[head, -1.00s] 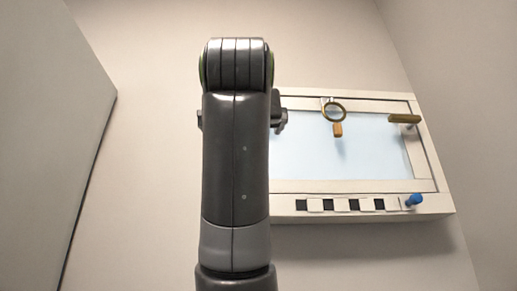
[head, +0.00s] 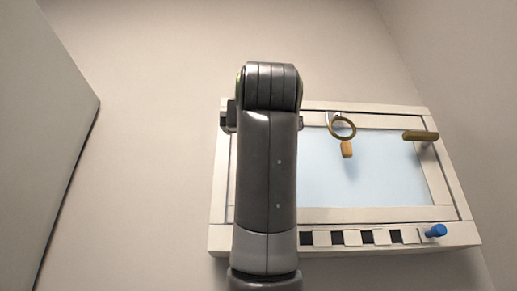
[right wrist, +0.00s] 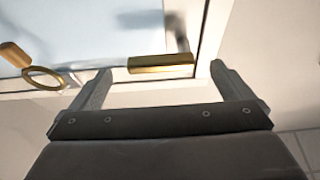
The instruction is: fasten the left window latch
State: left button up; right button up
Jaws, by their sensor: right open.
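The window (head: 325,165) has a pale frame and blue glass. A brass latch handle (head: 420,136) shows on its right side in the head view. The left latch is hidden there behind my arm, which rises through the middle and covers the window's left part. In the right wrist view, turned about half round from the head view, the left latch's brass handle (right wrist: 161,65) lies at the frame's corner. My right gripper (right wrist: 160,76) is open, its fingers to either side of that handle, with visible gaps. My left gripper is not in view.
A brass ring with a wooden tab (head: 347,149) hangs at the window's top middle and shows in the right wrist view (right wrist: 43,77). A blue knob (head: 435,230) and a black-and-white strip (head: 352,238) are along the bottom. Bare wall surrounds the window.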

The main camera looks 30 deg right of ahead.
jog(key=p+x, duration=0.2)
jog(key=x, duration=0.3)
jog(key=shift+w+d+r+p, duration=0.1)
jog(key=shift+r+p, duration=0.15)
jog(key=shift+p, duration=0.1)
jog(key=shift+w+d, duration=0.1)
jog(key=shift+w, duration=0.1)
